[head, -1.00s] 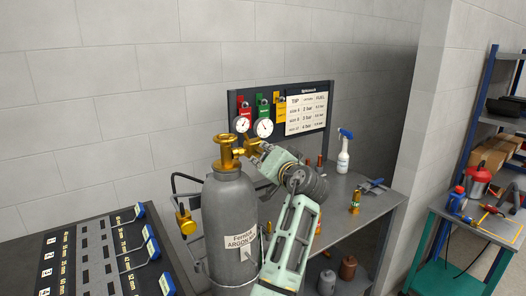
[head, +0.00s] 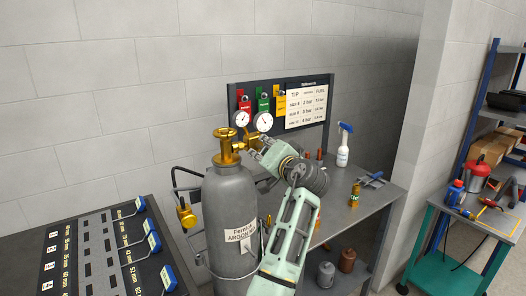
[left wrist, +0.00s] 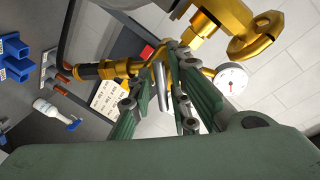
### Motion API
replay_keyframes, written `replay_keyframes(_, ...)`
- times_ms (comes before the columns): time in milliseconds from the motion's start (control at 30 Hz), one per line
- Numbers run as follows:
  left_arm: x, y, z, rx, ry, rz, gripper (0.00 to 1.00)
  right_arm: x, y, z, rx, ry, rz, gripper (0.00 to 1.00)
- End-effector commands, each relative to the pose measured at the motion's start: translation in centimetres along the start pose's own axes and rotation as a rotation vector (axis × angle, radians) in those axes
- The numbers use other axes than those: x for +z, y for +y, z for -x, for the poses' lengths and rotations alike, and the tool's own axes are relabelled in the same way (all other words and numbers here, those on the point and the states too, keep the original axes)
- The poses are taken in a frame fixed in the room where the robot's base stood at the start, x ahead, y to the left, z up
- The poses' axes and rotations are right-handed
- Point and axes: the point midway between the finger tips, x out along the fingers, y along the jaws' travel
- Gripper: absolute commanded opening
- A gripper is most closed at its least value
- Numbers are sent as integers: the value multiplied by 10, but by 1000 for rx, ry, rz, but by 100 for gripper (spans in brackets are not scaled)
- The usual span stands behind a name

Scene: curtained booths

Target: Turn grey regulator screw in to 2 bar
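The grey gas cylinder (head: 228,200) with its brass valve (head: 226,145) stands upright at the bench. A brass regulator (left wrist: 120,68) and its two white round gauges (head: 264,121) are beside the valve. One gauge also shows in the left wrist view (left wrist: 232,80); its reading is too small to tell. A grey rod (left wrist: 160,84), seemingly the regulator screw, lies between the fingers of my left gripper (left wrist: 167,75). That gripper (head: 252,144) is at the regulator; whether the fingers grip the screw or only surround it is unclear. My right gripper is not in view.
A white pressure chart (head: 306,106) and coloured tags hang on the board behind. A spray bottle (head: 343,147) and brass fitting (head: 355,194) stand on the grey bench (head: 338,212). A tool panel (head: 92,252) is at left, a teal bench (head: 443,222) at right.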

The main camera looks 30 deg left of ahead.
Motion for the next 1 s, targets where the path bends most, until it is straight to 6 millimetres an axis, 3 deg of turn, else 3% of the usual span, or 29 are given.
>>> replay_keyframes(267,-1,0,17,1,3,1,17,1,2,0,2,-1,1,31)
replay_keyframes(700,0,1,103,3,1,1,17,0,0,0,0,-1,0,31)
replay_keyframes(1000,0,1,121,1,0,-1,17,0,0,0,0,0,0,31)
